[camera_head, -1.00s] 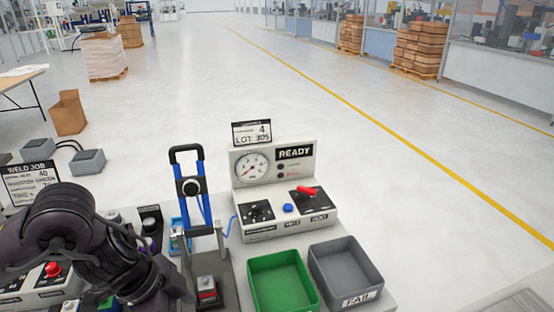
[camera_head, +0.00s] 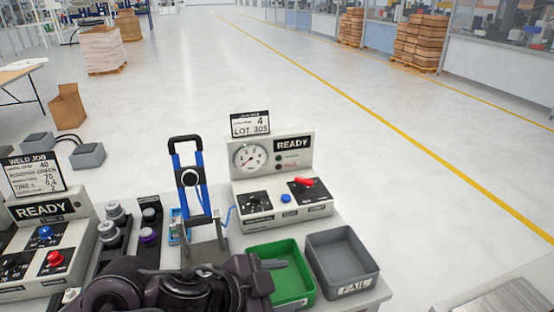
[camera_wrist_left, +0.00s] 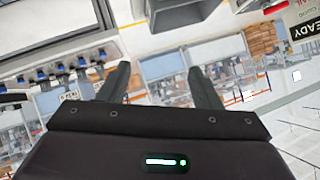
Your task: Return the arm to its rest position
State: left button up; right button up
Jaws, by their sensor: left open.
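My left arm (camera_head: 150,288) comes in low from the left and lies across the near edge of the bench. My left gripper (camera_head: 275,274) is at its right end, over or just in front of the green bin (camera_head: 303,289); the height between them is unclear. In the left wrist view the two fingers (camera_wrist_left: 162,88) stand apart with nothing between them. My right gripper is not in view.
A grey FAIL bin (camera_head: 343,285) stands right of the green bin. Behind them is a gauge box marked READY (camera_head: 270,205). A weld control box (camera_head: 45,235) with blue and red buttons stands at left, beside several knobs (camera_head: 110,225). Open floor lies beyond the bench.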

pick_arm(q)
jog(key=w+a+f+n+t+y, duration=0.1)
jog(key=a+f+n+t+y, duration=0.15)
jog(key=a+n, duration=0.25)
jog(key=a+f+n+t+y, duration=0.1)
jog(key=a+f+n+y, duration=0.25)
jog(key=a+n, duration=0.2)
jog(key=s+a+f+n+g+y, duration=0.4)
jog(key=s+a+f+g, duration=0.2)
jog(key=s+a+f, duration=0.4)
jog(key=s+f+g, duration=0.2)
jog(key=s+f, duration=0.1)
jog(key=f, duration=2.6)
jog(key=s+a+f+g, duration=0.1)
jog(key=s+a+f, duration=0.2)
jog(key=s+f, duration=1.5)
jog(key=shift+s+a, duration=0.15)
jog(key=shift+s, duration=0.65)
jog(key=shift+m, duration=0.25)
